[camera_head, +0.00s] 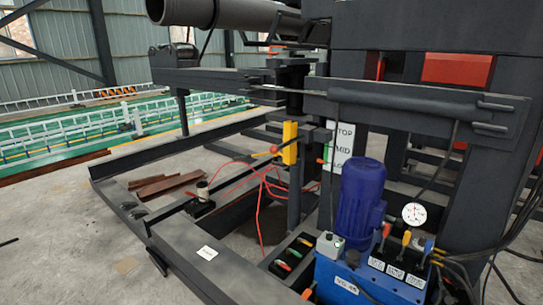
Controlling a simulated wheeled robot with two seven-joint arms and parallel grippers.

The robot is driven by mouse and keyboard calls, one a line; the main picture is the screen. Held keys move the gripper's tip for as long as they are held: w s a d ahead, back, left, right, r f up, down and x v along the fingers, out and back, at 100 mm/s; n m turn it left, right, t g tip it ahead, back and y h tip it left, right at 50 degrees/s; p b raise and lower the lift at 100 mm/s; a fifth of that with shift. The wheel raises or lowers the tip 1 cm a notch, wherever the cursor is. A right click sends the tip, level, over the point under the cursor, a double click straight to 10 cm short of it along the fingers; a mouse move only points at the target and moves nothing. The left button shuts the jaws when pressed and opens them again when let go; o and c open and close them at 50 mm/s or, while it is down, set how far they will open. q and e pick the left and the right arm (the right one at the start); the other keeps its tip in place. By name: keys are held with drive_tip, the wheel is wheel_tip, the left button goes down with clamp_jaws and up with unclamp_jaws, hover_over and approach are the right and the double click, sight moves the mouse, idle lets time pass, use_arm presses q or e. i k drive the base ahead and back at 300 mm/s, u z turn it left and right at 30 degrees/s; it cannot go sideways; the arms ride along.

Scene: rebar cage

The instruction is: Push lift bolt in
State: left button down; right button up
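Neither of my grippers shows in the head view. I cannot tell for certain which part is the lift bolt. A thin horizontal rod (285,88) runs from the dark bracket at upper centre toward the heavy dark beam (420,103). A yellow upright block (290,143) stands below it, with a small red knob (274,150) at its left side. A white sign (342,144) reading TOP and MID, with a third line partly hidden, is right of the yellow block.
A blue motor (362,200) stands on a blue hydraulic unit with a gauge (413,213), coloured levers and black hoses. Red cables (262,185) hang over the dark floor frame (190,245). A large pipe (225,14) crosses the top. Grey floor is open at lower left.

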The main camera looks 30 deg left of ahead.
sight(274, 150)
drive_tip(key=k, duration=1.25)
drive_tip(key=u, duration=0.35)
drive_tip(key=i, duration=0.45)
drive_tip(key=u, duration=0.5)
drive_tip(key=i, duration=0.95)
drive_tip(key=z, duration=0.65)
drive_tip(key=i, duration=0.75)
drive_tip(key=z, duration=0.6)
